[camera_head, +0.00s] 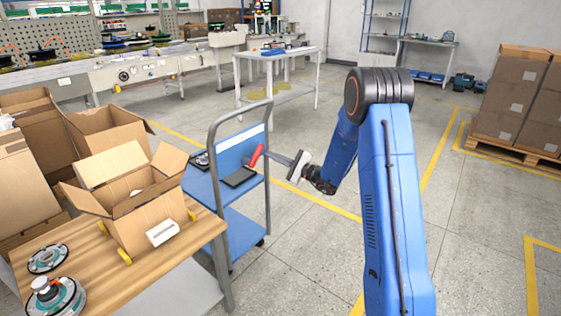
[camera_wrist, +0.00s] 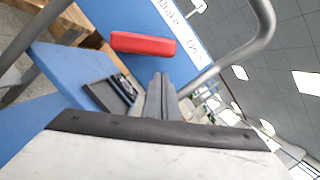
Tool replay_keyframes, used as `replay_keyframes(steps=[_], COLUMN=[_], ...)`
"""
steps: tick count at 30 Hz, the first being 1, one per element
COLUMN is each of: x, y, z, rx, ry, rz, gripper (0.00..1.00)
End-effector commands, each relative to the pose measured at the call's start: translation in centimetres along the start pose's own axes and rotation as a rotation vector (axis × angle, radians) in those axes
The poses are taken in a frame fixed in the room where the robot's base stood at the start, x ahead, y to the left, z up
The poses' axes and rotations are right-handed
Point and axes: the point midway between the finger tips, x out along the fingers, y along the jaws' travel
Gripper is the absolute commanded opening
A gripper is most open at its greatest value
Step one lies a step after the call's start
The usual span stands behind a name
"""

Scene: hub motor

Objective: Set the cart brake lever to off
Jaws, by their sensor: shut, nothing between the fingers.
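The brake lever has a red handle (camera_head: 257,156). It stands tilted on the blue cart (camera_head: 232,225), above a dark plate (camera_head: 239,178) and in front of a white label strip. In the wrist view the red handle (camera_wrist: 143,44) lies across the upper middle, and part of the label's lettering shows; I can read "Brake". My gripper (camera_head: 272,154) is shut and empty, just right of the handle in the head view. In the wrist view its fingertips (camera_wrist: 160,76) are together, below and slightly right of the handle. I cannot tell whether they touch it.
The cart's grey tube frame (camera_head: 268,190) rises close beside my gripper. A wooden table (camera_head: 190,245) with an open cardboard box (camera_head: 150,215) stands left of the cart. A white table (camera_head: 277,54) is behind. Floor to the right is clear up to stacked boxes (camera_head: 513,95).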

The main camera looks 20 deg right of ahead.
Motion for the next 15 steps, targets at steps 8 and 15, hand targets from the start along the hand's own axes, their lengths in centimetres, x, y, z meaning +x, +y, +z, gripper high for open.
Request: replay_keyframes(steps=[8, 15], x=[0.4, 0.5], y=[0.1, 0.1], z=[1.8, 2.0], rx=[0.001, 0.001], ry=[0.001, 0.001], rz=[0.001, 0.001], gripper=[0.00, 0.00])
